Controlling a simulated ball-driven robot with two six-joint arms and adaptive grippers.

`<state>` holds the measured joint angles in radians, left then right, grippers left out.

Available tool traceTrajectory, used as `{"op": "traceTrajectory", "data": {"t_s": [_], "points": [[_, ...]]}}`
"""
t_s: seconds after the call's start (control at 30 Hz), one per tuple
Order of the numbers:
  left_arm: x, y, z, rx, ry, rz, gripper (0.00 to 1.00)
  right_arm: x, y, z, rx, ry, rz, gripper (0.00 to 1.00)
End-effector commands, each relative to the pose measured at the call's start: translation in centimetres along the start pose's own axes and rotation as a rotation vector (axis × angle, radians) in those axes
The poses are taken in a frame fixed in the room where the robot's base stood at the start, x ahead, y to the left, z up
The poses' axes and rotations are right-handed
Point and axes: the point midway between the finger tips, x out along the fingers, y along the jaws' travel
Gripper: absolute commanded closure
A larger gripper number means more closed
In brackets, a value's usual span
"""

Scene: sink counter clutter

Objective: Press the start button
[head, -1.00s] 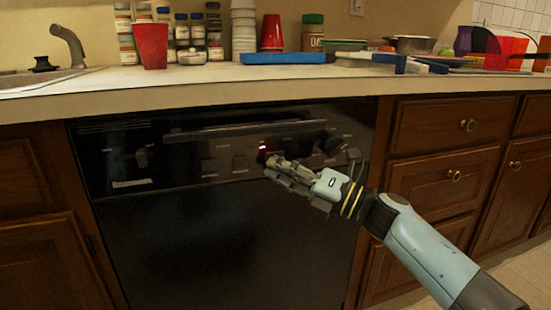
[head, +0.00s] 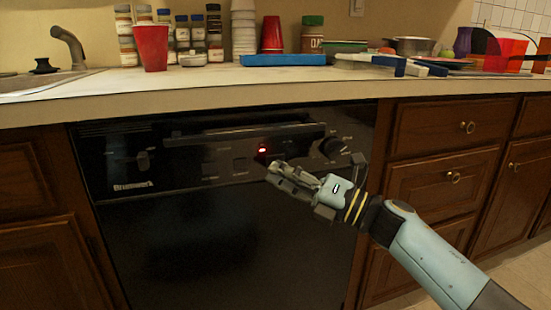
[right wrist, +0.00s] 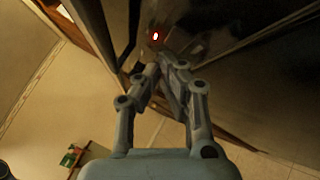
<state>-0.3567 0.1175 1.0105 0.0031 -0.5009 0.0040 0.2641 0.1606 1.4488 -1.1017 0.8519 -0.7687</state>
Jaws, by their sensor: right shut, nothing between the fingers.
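A black dishwasher (head: 215,245) is built in under the counter, with a control panel across its top. A small red light (head: 262,149) glows on the panel, and it also shows in the right wrist view (right wrist: 156,37). Which of the panel's buttons is the start button I cannot tell. My right gripper (head: 271,169) is shut and empty, just below and right of the red light. In the right wrist view its fingertips (right wrist: 163,60) are together close to the panel, just below the light. Whether they touch it I cannot tell. My left gripper is not in view.
A round knob (head: 331,147) sits on the panel right of the light, and a latch (head: 143,158) at its left. Wooden drawers (head: 445,125) stand to the right. The counter (head: 100,80) above holds red cups, spice jars and a blue tray (head: 283,59).

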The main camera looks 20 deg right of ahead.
Motion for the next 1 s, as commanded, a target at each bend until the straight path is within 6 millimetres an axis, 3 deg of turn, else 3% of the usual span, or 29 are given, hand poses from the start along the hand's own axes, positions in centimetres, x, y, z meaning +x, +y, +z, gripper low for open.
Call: {"op": "traceTrajectory", "data": {"t_s": [0.27, 0.7, 1.0], "points": [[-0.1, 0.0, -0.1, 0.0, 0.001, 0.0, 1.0, -0.2, 0.1, -0.2, 0.001, 0.001, 0.0, 1.0], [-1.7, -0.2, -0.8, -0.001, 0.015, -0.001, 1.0, -3.1, 2.3, -2.2, 0.001, 0.0, 0.001, 1.0], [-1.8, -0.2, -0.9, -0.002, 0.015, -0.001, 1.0, -3.5, 2.5, -2.6, 0.001, 0.0, 0.0, 1.0]]}}
